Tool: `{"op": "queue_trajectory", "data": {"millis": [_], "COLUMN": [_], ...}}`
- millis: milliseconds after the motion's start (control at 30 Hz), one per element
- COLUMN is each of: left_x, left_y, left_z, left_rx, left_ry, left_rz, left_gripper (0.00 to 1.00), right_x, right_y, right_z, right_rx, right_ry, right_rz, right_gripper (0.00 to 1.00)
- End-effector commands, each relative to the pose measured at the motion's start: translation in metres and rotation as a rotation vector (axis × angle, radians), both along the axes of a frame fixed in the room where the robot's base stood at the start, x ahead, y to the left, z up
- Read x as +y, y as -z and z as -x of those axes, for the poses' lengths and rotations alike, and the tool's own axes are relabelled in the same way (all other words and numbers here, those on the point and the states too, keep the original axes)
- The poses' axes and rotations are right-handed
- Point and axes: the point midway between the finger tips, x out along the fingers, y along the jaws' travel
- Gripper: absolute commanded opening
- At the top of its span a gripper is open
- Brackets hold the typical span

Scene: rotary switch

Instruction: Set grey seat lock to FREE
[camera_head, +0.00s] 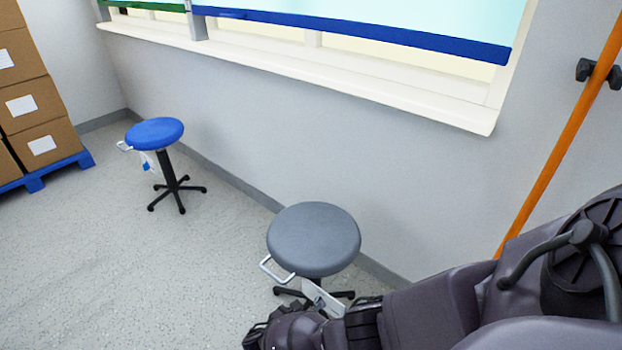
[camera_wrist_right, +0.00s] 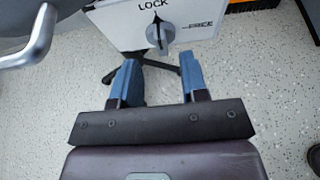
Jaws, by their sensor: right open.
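The grey stool (camera_head: 314,238) stands on the floor in the lower middle of the head view. Under its seat hangs a white lock plate (camera_head: 322,299), partly hidden by my right arm. In the right wrist view the plate (camera_wrist_right: 118,24) carries the words LOCK at the top and FREE at the right. Its grey rotary knob (camera_wrist_right: 160,34) has a dark pointer that points up toward LOCK. My right gripper (camera_wrist_right: 157,77) is open and empty, its two blue fingers apart just below the knob in the picture. My left gripper is not in view.
A metal handle (camera_wrist_right: 36,42) sticks out left of the plate. A blue stool (camera_head: 155,132) stands farther back left. Boxes (camera_head: 37,110) on a blue pallet are at the far left. The wall is behind the grey stool; an orange pole (camera_head: 560,150) leans at right.

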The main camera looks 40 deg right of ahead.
Motion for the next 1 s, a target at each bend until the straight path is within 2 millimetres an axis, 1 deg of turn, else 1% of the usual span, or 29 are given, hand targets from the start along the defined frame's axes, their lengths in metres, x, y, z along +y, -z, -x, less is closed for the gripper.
{"op": "queue_trajectory", "data": {"millis": [33, 100, 300, 467, 733, 767, 1000], "left_x": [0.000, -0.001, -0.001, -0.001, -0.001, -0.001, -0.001], "left_y": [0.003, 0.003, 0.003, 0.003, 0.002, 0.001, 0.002], "left_z": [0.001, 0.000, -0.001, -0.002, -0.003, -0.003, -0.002], "left_rx": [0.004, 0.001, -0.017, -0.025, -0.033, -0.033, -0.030], "left_ry": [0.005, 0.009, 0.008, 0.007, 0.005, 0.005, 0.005], "left_rz": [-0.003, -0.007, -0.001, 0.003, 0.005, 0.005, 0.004], "left_gripper": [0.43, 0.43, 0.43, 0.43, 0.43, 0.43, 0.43], "right_x": [-0.009, -0.019, -0.038, -0.045, -0.046, -0.046, -0.046], "right_y": [0.008, 0.012, 0.019, 0.020, 0.019, 0.019, 0.019], "right_z": [0.002, 0.001, -0.001, -0.003, -0.004, -0.004, -0.004], "right_rx": [0.007, 0.006, 0.004, 0.001, -0.001, -0.001, 0.000], "right_ry": [0.000, 0.002, 0.001, 0.000, 0.000, 0.000, 0.000], "right_rz": [0.001, 0.000, -0.001, -0.001, -0.002, -0.002, -0.002], "right_gripper": [0.40, 0.40, 0.40, 0.40, 0.40, 0.37, 0.01]}}
